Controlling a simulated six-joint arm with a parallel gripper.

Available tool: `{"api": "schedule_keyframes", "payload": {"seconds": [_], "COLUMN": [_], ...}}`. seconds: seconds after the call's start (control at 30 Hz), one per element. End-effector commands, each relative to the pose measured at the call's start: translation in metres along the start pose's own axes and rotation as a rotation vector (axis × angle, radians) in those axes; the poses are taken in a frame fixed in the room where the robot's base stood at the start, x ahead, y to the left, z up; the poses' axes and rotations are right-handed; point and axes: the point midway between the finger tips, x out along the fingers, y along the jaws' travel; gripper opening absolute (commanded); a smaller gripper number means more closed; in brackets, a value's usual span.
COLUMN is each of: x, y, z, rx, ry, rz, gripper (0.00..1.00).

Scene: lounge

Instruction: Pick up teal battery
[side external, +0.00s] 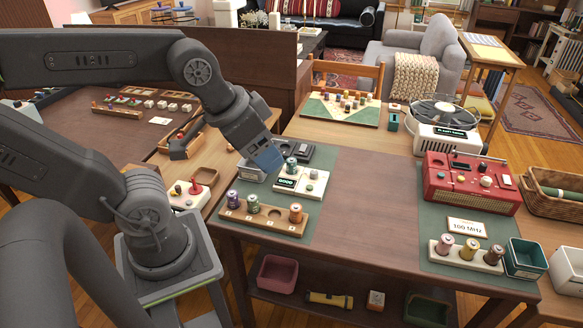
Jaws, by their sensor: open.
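A small teal-green battery (291,165) stands upright on a white tester (313,188) whose display reads "GOOD". My gripper (270,163) points down just left of this battery, apart from it as far as I can tell, above a grey box (252,175). The gripper is open and I see nothing held in it; its fingertips are small and partly hard to make out. A wooden rack (272,222) in front holds a purple battery (233,199), a green battery (253,204) and an orange battery (296,213), all upright.
A dark device (297,151) lies behind the tester. A red radio (470,182), a white rack (462,258) with three cells and a dark green bin (525,258) stand at the right. The brown middle of the table (365,205) is clear.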

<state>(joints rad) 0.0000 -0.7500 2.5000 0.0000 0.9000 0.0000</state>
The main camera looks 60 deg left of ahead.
Motion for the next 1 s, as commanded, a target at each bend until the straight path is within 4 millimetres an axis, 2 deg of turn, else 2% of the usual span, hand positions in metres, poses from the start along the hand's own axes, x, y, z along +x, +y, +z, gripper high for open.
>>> {"api": "schedule_keyframes", "payload": {"seconds": [0.17,0.27,0.37,0.5,0.7,0.9,1.0], "x": [0.005,0.017,0.038,0.076,0.142,0.209,0.234], "y": [-0.006,-0.019,-0.042,-0.082,-0.147,-0.209,-0.229], "z": [-0.008,-0.025,-0.049,-0.079,-0.103,-0.101,-0.095], "rx": [-0.034,-0.113,-0.229,-0.402,-0.630,-0.824,-0.891], "ry": [-0.010,-0.027,-0.047,-0.066,-0.083,-0.091,-0.092], "rz": [-0.020,-0.063,-0.125,-0.217,-0.328,-0.409,-0.431], "gripper": [0.64,0.64,0.64,0.64,0.64,0.64,0.64]}}
